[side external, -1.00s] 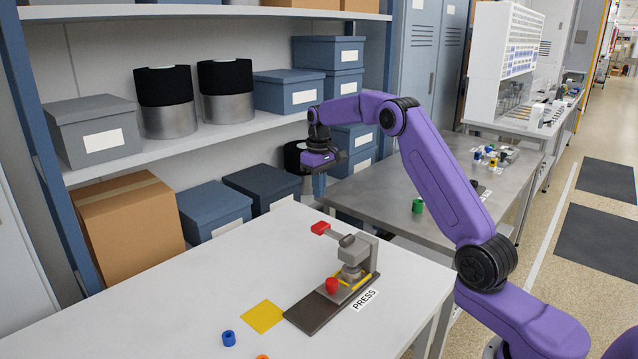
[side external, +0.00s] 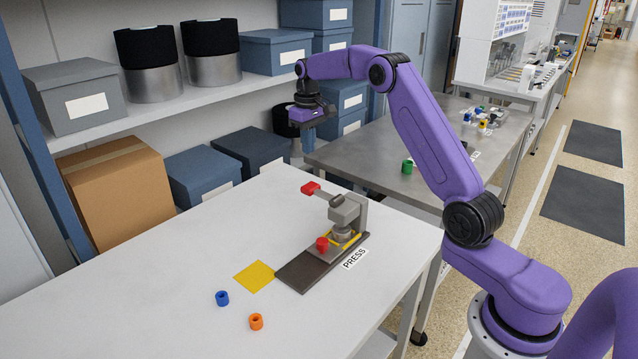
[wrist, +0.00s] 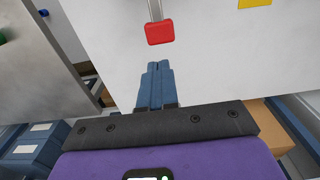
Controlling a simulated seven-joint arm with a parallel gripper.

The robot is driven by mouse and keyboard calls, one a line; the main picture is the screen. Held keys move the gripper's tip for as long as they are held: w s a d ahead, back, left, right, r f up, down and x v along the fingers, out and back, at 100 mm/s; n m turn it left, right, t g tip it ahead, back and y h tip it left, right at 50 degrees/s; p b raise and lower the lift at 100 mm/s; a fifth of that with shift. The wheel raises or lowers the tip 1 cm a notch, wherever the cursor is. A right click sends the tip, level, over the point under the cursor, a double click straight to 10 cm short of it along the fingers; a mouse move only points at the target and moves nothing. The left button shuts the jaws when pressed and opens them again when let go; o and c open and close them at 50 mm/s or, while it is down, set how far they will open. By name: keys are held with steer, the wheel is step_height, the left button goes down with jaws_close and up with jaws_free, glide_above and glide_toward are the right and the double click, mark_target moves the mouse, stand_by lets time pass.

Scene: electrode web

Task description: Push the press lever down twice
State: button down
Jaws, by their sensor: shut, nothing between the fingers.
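The grey press (side external: 348,212) stands on a dark base plate (side external: 298,271) on the white table. Its lever reaches out toward the back left and ends in a red pad (side external: 310,188), standing up clear of the table. The pad also shows in the wrist view (wrist: 160,32), just ahead of the fingertips. My gripper (side external: 308,150) is shut and empty, with its blue fingers pointing down. It hangs above and apart from the red pad, a little beyond it. The shut fingers show in the wrist view (wrist: 157,66).
A red piece (side external: 322,244) sits at the front of the press. A yellow square (side external: 255,276), a blue ring (side external: 222,298) and an orange ring (side external: 256,321) lie on the white table (side external: 150,290). Shelves with boxes stand behind. A steel table (side external: 370,160) is beyond.

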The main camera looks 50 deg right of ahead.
stand_by(0.4)
step_height(320, 180, up, 4)
glide_above(309, 185)
steer(key=shift+r, duration=0.1)
stand_by(0.3)
step_height(309, 185, down, 14)
stand_by(0.6)
stand_by(0.4)
